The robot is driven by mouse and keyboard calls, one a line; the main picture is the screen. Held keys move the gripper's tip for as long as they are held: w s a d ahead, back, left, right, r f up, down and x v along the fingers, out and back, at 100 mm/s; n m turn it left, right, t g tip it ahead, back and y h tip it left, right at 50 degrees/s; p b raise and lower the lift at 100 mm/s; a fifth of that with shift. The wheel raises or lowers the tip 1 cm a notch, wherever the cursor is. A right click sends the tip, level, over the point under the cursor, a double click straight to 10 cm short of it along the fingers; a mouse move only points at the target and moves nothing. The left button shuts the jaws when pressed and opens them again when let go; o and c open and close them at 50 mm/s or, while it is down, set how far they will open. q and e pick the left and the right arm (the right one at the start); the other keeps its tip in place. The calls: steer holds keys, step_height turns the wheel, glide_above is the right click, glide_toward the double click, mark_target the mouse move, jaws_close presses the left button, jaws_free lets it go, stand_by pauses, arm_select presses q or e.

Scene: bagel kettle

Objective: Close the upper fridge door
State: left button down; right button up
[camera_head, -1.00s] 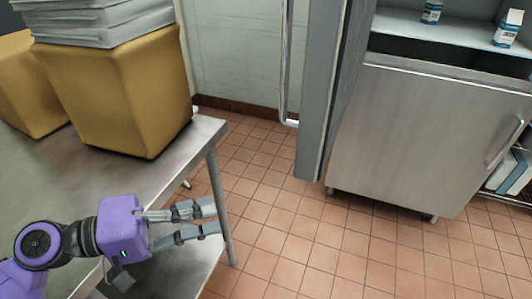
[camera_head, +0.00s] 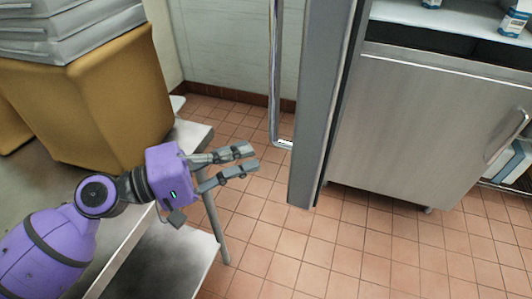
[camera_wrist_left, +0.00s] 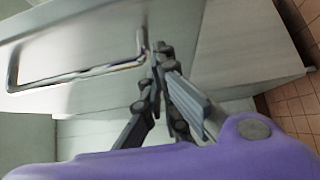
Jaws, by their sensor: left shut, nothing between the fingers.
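The upper fridge door (camera_head: 318,105) stands open, seen nearly edge-on in the head view. Its long bar handle (camera_head: 274,75) is on the door's left side, with its lower end bent in toward the door. My left gripper (camera_head: 253,157) is shut and empty, left of the door and just below and left of the handle's lower end. In the left wrist view the handle (camera_wrist_left: 80,74) runs across the upper left, close to my fingertips (camera_wrist_left: 160,52); I cannot tell whether they touch it. My right gripper is not in view.
The lower fridge door (camera_head: 420,125) is closed. Blue-and-white cartons (camera_head: 515,22) stand on the open upper shelf. A metal table (camera_head: 190,135) with yellow bins (camera_head: 115,105) and stacked grey trays (camera_head: 70,30) stands at left. Tiled floor (camera_head: 265,235) is clear between table and fridge.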

arm_select(q)
steer(key=shift+s+d+p, duration=0.25)
steer(key=shift+d+p, duration=0.25)
steer(key=shift+d, duration=0.75)
steer(key=shift+s+d+p, duration=0.25)
steer(key=shift+d+p, duration=0.25)
steer(key=shift+d, duration=0.7)
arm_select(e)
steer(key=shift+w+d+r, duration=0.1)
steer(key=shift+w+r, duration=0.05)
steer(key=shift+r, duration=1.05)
